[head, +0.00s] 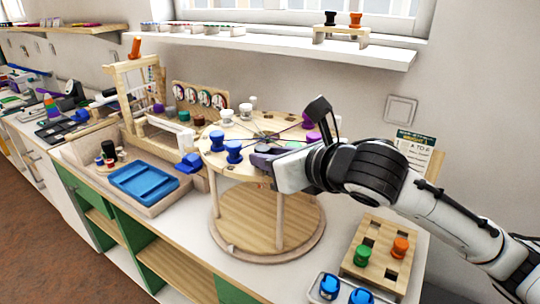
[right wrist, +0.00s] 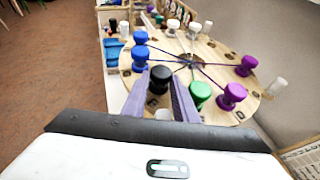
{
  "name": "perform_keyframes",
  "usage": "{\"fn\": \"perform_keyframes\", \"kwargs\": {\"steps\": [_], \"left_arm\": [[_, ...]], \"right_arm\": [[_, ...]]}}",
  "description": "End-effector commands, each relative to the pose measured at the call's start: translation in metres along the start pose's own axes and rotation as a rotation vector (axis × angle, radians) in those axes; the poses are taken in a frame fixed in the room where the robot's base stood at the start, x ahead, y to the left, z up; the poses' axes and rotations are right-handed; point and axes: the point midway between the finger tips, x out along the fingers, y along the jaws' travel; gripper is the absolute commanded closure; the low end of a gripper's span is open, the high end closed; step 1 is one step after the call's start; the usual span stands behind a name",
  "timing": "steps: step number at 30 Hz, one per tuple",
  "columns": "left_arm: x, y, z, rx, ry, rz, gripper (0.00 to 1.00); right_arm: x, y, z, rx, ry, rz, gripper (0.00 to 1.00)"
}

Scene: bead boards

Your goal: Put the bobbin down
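My right gripper (head: 262,158) reaches in from the right to the near edge of the round wooden top (head: 232,172) of a two-tier stand. In the right wrist view its two fingers (right wrist: 160,92) are closed around a black bobbin (right wrist: 160,76), whose head fills the gap between the fingertips. The bobbin is upright over the near rim of the round top; whether its base touches the wood is hidden. Two blue bobbins (right wrist: 140,46) are left of the fingers. A green bobbin (right wrist: 200,94) and purple bobbins (right wrist: 231,95) are right of them. My left gripper is not in view.
Threads run from the bobbins to the centre of the top. A wooden block (head: 368,268) with an orange and a green bobbin stands at the lower right, beside a tray of blue bobbins (head: 330,287). A blue tray (head: 145,182) and a wooden frame (head: 128,75) are left.

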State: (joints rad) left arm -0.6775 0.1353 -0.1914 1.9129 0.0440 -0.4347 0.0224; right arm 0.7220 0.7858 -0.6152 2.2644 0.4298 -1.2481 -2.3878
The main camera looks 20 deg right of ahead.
Motion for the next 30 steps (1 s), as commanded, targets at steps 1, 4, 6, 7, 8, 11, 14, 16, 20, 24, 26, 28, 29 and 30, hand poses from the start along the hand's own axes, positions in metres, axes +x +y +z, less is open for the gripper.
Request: {"fn": "perform_keyframes", "kwargs": {"steps": [1,4,6,7,8,11,14,16,20,24,26,28,29,30], "left_arm": [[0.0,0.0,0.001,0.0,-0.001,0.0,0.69],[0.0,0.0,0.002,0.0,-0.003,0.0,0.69],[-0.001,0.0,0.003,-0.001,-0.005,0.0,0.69],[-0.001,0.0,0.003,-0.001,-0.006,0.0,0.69],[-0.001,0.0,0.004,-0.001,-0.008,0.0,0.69],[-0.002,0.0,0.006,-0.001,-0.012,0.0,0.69],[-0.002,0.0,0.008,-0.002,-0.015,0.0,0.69],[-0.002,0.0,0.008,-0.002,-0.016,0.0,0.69],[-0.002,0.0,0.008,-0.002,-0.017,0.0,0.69],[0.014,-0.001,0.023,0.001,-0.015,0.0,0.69],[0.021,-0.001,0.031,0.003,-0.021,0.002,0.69],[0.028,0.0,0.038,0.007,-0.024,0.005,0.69],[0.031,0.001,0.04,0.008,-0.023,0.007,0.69],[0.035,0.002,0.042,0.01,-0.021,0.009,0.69]], "right_arm": [[0.0,0.0,-0.001,0.0,0.002,0.0,0.67],[0.0,0.0,-0.001,0.0,0.002,-0.001,0.67],[0.0,0.0,0.0,0.0,0.002,-0.001,0.67],[0.0,0.0,0.0,0.0,0.002,-0.001,0.67],[0.0,0.0,0.0,0.0,0.002,-0.001,0.67],[-0.001,0.0,0.002,0.0,0.001,-0.001,0.67],[-0.01,-0.001,0.003,-0.001,-0.001,-0.001,0.67],[-0.021,-0.001,0.003,-0.004,-0.001,-0.001,0.67],[-0.05,-0.001,0.003,-0.005,-0.003,-0.003,0.67],[-0.06,-0.002,-0.003,0.006,-0.006,-0.004,0.67],[-0.061,-0.002,-0.002,0.01,-0.007,-0.005,0.67],[-0.064,-0.003,-0.001,0.012,-0.007,-0.007,0.67],[-0.065,-0.003,-0.001,0.013,-0.007,-0.006,0.67],[-0.067,-0.003,0.0,0.013,-0.007,-0.006,0.67]]}}
